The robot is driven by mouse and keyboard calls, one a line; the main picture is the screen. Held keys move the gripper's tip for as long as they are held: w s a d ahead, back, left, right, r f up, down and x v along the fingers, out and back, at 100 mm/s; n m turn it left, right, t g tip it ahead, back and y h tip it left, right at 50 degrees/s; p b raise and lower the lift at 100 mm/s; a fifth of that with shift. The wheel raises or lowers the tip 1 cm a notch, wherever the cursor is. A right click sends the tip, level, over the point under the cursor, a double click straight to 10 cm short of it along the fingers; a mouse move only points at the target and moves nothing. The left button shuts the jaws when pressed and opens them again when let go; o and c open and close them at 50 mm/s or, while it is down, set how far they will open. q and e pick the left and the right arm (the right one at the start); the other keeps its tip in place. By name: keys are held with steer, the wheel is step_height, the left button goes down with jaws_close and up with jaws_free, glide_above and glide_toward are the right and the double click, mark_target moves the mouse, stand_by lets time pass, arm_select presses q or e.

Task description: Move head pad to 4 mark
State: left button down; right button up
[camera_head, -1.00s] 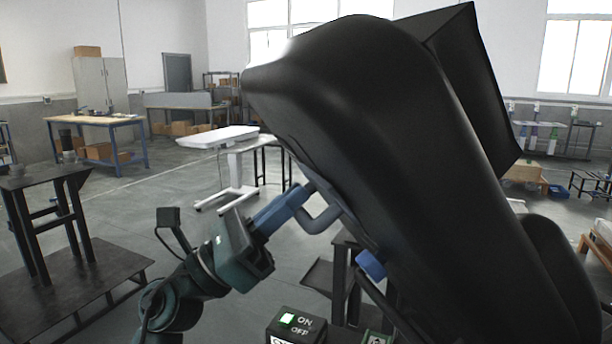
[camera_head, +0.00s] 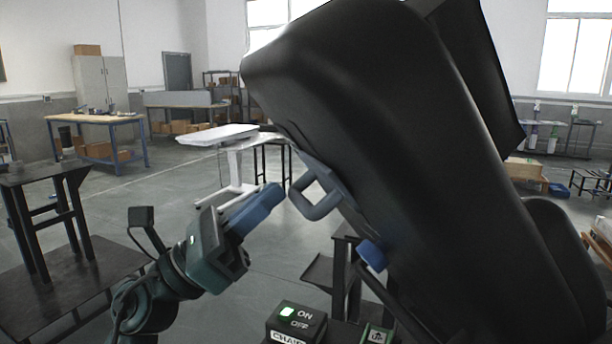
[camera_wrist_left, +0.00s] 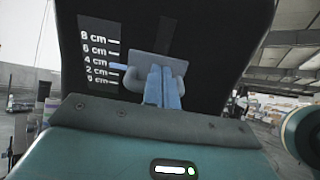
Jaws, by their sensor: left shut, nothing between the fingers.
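The large black padded chair back with its head pad (camera_head: 370,110) fills the right half of the head view, tilted. A grey-blue looped handle (camera_head: 318,197) sticks out of its back face. In the left wrist view, the handle (camera_wrist_left: 178,70) stands beside a white scale (camera_wrist_left: 97,60) marked 0 to 8 cm. My left gripper (camera_head: 272,194) is shut and empty, with a gap to the lower left of the handle in the head view. Its blue fingers (camera_wrist_left: 162,88) overlap the handle in the wrist view.
A control box with ON and OFF labels (camera_head: 297,322) and a green light stands at the bottom centre. A blue knob (camera_head: 371,255) sits below the handle. A dark stand (camera_head: 50,215) is at the left, and a white table (camera_head: 222,135) stands farther back.

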arm_select(q)
steer(key=b+v, duration=0.4)
steer(key=v, duration=0.2)
arm_select(e)
step_height(320, 180, down, 2)
steer(key=shift+a+f+m, duration=0.1)
steer(key=shift+m, duration=0.4)
